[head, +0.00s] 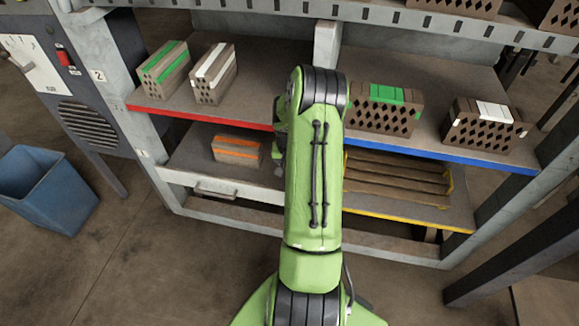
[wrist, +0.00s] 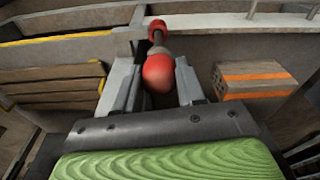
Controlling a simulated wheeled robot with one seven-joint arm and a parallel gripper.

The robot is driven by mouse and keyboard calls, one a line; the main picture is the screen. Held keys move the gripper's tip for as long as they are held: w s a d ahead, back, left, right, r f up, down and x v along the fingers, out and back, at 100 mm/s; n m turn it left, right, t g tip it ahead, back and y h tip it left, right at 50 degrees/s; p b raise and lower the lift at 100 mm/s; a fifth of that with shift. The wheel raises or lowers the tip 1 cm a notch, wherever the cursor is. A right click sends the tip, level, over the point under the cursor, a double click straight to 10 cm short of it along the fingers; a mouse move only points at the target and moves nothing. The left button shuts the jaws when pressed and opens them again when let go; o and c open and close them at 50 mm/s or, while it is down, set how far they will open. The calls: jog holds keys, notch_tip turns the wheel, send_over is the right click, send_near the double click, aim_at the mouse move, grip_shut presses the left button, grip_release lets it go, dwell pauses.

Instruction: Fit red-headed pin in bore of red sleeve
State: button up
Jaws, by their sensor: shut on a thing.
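In the wrist view, my gripper (wrist: 159,66) is shut on the red-headed pin (wrist: 158,74), whose rounded red head sits between the two grey fingers. The pin points away from me. The red sleeve (wrist: 157,25) is just beyond, in line with the pin, by a grey post. A short greyish stretch shows between the red head and the sleeve. I cannot tell whether the pin's tip is inside the bore. In the head view my green arm hides the gripper, the pin and the sleeve.
An orange-striped brick (head: 237,151) lies on the lower shelf at left, and wooden slats (head: 395,183) lie at right. Several hollow bricks stand on the upper shelf, with red (head: 200,118) and blue (head: 440,154) edges. A blue bin (head: 45,190) stands on the floor at left.

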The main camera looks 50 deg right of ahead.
jog(key=shift+f+b, duration=2.35)
jog(key=shift+f, duration=0.7)
jog(key=o, duration=1.2)
jog(key=r+p, duration=0.1)
jog(key=r, duration=0.4)
jog(key=a+r+p, duration=0.1)
jog(key=r+p, duration=0.1)
jog(key=r, duration=0.3)
jog(key=s+r+p, duration=0.1)
jog(key=r+p, duration=0.1)
jog(key=r, duration=0.3)
jog(key=shift+a+r, duration=0.3)
jog(key=shift+r, duration=0.05)
